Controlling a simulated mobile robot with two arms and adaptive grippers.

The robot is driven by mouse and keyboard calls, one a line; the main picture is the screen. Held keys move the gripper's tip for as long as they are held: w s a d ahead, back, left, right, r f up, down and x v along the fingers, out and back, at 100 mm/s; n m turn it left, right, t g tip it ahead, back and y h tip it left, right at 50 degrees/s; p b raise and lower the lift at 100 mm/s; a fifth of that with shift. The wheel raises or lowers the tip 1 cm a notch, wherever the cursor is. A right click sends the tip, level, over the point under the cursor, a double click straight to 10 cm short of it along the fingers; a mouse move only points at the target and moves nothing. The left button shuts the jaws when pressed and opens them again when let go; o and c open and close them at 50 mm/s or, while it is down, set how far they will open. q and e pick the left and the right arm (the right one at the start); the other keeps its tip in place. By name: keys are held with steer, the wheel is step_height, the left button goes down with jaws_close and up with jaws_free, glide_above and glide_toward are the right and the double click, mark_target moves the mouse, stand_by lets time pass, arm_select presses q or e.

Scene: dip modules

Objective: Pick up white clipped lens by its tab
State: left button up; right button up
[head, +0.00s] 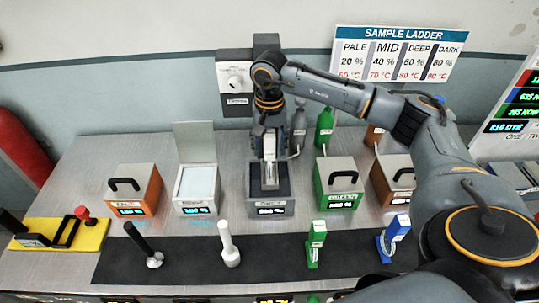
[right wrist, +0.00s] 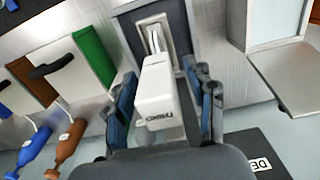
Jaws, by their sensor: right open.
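The white clipped lens stands upright in the grey module (head: 284,205), with its white tab (head: 270,145) at the top. In the right wrist view the tab (right wrist: 157,95) is a white block with dark lettering that I cannot read surely. Metal strips (right wrist: 155,38) run from it into the module's dark opening. My right gripper (head: 268,142) is above the module. In its wrist view the gripper (right wrist: 167,95) is open, one finger on each side of the tab, with gaps showing. The lens's lower end is hidden in the module. My left gripper is not in view.
Orange (head: 148,190), white (head: 197,186) and green (head: 340,182) modules stand beside the grey one. On the dark mat (head: 185,262) stand black, white (head: 229,245), green (head: 316,245) and blue (head: 393,240) handled tools. Bottles are behind. A yellow tray (head: 90,237) is at left.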

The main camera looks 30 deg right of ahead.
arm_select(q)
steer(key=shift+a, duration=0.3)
arm_select(e)
steer(key=shift+f, duration=0.25)
jaws_close()
steer(key=shift+r, duration=0.1)
